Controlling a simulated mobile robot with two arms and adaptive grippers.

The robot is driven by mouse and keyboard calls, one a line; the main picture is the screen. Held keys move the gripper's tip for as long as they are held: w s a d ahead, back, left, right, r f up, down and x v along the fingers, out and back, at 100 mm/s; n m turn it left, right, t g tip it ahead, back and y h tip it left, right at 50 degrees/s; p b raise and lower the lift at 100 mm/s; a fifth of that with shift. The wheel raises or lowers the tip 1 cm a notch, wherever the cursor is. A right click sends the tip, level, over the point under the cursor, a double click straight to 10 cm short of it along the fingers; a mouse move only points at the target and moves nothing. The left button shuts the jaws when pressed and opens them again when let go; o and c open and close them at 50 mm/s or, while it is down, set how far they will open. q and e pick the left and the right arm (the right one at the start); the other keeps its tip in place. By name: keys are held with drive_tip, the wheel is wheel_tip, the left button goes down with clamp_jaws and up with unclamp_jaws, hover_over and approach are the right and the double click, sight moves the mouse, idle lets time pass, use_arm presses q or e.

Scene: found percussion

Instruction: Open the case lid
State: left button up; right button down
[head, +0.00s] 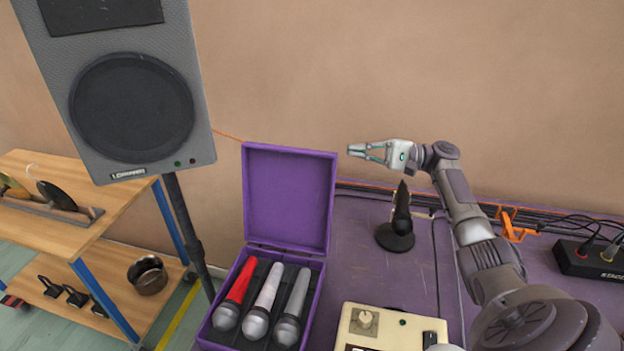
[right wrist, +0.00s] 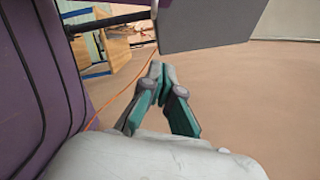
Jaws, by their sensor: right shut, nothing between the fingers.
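The purple case (head: 253,303) stands on the purple table. Its lid (head: 288,197) is raised and stands upright at the back. In the case lie three microphones in dark slots: a red one (head: 238,284), a white one (head: 266,292) and a grey one (head: 297,296). My right gripper (head: 350,151) is above the table, just right of the lid's top right corner, and points left. Its fingers are shut and empty, and they look apart from the lid. Its shut fingertips also show in the right wrist view (right wrist: 160,66). My left gripper is not in view.
A grey loudspeaker (head: 190,60) on a black stand rises left of the case. A black microphone on a round base (head: 395,238) stands below my right gripper. A cream box with a knob (head: 388,330) is right of the case. A wooden shelf (head: 50,228) is at the left.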

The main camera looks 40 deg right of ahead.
sight(311, 158)
use_arm(q)
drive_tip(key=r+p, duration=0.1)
drive_tip(key=p, duration=0.1)
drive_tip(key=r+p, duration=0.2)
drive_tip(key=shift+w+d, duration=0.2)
use_arm(e)
drive_tip(key=w+a, duration=0.1)
drive_tip(key=a, duration=0.2)
drive_tip(key=w+a, duration=0.1)
drive_tip(key=a, duration=0.3)
drive_tip(key=w+a, duration=0.1)
drive_tip(key=a, duration=0.2)
drive_tip(key=shift+w+a, duration=0.35)
drive_tip(key=shift+w, duration=0.05)
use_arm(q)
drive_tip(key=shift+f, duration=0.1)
